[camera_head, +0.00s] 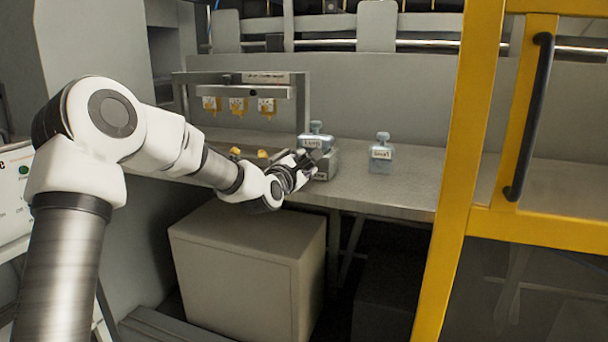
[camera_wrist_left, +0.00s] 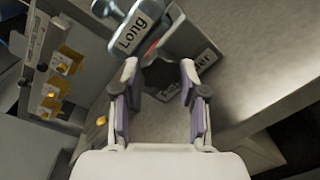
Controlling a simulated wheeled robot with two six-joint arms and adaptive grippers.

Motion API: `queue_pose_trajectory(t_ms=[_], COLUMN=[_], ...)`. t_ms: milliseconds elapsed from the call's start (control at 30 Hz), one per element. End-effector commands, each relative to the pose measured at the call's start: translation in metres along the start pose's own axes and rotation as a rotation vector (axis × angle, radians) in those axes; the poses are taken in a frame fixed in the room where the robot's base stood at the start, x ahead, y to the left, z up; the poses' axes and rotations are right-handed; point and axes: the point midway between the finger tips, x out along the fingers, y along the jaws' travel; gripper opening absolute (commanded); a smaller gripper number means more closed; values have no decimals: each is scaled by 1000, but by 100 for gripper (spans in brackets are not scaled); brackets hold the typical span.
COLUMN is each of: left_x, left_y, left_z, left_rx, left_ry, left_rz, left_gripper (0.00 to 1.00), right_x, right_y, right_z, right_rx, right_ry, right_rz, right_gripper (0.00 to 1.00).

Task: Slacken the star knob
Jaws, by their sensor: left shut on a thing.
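The dark star knob (camera_wrist_left: 161,76) sits between my left fingertips in the left wrist view, on the front of a grey holder (camera_wrist_left: 200,38). The holder's label is partly hidden behind the knob and a finger. My left gripper (camera_wrist_left: 160,80) is shut on the knob, one finger on each side. In the head view my left gripper (camera_head: 301,170) reaches the holder (camera_head: 327,165) on the bench, and its fingers and wrist hide the knob. A blue-grey block labelled "Long" (camera_wrist_left: 130,32) sits on top of the holder. My right gripper is not in view.
A second blue-grey labelled block (camera_head: 381,150) stands on the bench (camera_head: 415,175) to the right. A rack (camera_head: 235,77) with yellow-and-white units stands behind on the left. Yellow knobs (camera_head: 262,154) are near my wrist. A yellow door frame (camera_head: 470,150) bounds the right side.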

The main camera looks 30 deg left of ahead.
Motion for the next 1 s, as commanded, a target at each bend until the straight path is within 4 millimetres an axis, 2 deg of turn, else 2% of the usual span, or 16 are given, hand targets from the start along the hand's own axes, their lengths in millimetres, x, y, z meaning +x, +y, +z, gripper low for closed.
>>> queue_pose_trajectory(t_ms=[33,300,867,900,967,1000], left_x=[0,0,0,0,0,0], left_y=[-4,-3,-3,-3,-3,-3], left_z=[-3,-2,-2,-2,-2,-2], left_rx=[-31,-155,-193,-193,-193,-192], left_ry=[0,-7,-7,-7,-7,-7], left_rz=[-1,0,-3,-3,-3,-2], left_gripper=[8,8,8,50,67,67], right_x=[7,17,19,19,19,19], right_y=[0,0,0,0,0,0], right_z=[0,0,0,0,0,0], right_rx=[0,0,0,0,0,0], right_ry=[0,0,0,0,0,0], right_rz=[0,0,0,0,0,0], right_gripper=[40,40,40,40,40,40])
